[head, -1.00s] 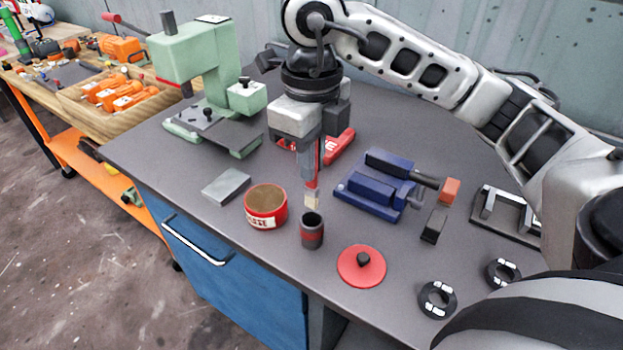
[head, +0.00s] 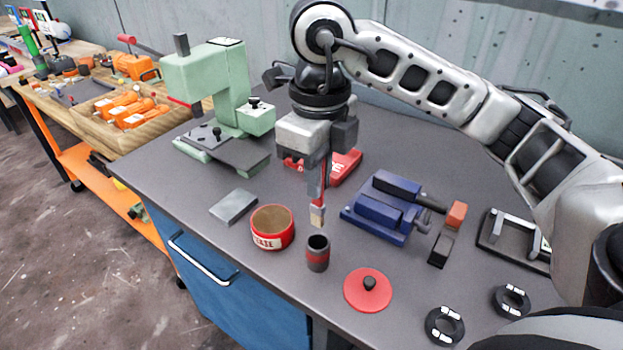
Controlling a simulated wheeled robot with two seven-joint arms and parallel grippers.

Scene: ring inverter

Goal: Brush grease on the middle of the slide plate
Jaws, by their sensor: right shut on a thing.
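My right gripper (head: 325,158) is shut on the brush (head: 318,208), which has a red handle and pale bristles pointing down. The brush hangs above the dark cup with a red band (head: 317,256), apart from it. The open red grease tin (head: 272,238) stands left of the cup. Its contents look brown. A flat grey plate (head: 233,206) lies left of the tin; I cannot tell whether it or the dark plate (head: 232,153) on the green press is the slide plate. No grease shows on either. My left gripper is not in view.
The green press (head: 203,75) stands at the back left. A red case (head: 345,165) lies behind my gripper.

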